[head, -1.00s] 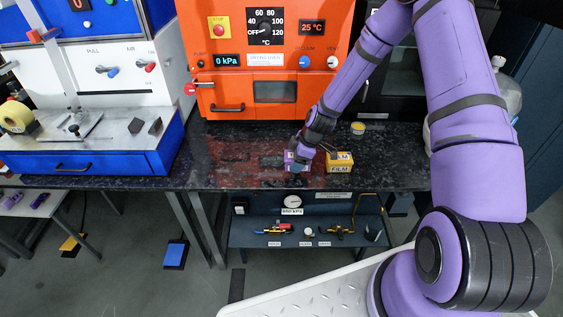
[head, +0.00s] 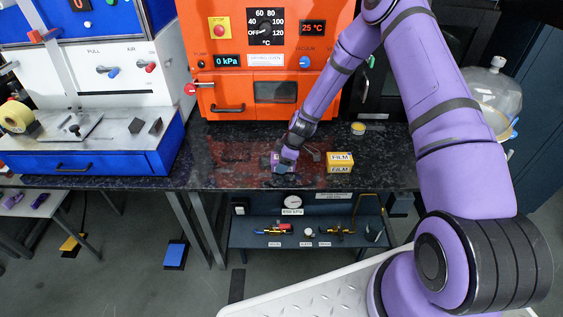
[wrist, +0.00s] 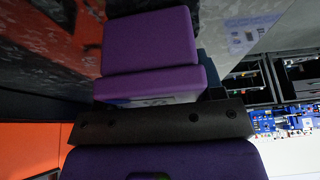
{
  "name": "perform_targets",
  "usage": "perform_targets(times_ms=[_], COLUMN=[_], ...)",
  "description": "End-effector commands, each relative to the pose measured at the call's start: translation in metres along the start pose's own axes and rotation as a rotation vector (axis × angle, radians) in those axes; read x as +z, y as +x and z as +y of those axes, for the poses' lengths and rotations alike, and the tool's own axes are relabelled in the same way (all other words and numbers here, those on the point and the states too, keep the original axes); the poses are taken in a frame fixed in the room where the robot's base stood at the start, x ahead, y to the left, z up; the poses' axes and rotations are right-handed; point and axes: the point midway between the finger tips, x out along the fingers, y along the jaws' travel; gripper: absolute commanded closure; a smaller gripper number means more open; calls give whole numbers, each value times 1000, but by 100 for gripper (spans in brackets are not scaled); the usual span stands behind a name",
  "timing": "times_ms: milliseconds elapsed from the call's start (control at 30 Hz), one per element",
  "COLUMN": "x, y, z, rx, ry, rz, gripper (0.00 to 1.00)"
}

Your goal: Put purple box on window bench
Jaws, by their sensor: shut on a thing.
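The purple box (head: 277,160) is in my gripper (head: 285,163), low over or on the dark speckled counter (head: 230,178), in front of the orange oven. My gripper is shut on it, and the gripper and arm hide much of the box. I cannot tell whether the box touches the counter. In the wrist view, purple surfaces fill the middle, and a pale mark shows on the box (wrist: 155,85); box and gripper parts are hard to tell apart there. No surface is labelled as the window bench.
Yellow film boxes (head: 340,162) stand just right of my gripper. The orange oven (head: 262,60) stands behind it. A blue and white machine (head: 90,150) is at left. A small yellow container (head: 358,128) and a glass vessel (head: 498,90) are at right.

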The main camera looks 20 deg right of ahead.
Motion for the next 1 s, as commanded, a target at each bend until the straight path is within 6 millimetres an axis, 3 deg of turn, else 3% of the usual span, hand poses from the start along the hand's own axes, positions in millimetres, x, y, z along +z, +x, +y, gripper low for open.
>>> perform_targets(times_ms=[100,133,233,533,667,1000], x=[1,1,1,0,0,0], y=[2,2,2,1,-9,-73], z=[0,0,0,0,0,1], rx=[-1,-1,-1,0,0,3], ry=[0,1,0,0,0,1], rz=[0,0,0,0,0,0], gripper=[64,36,13,13,13,13])
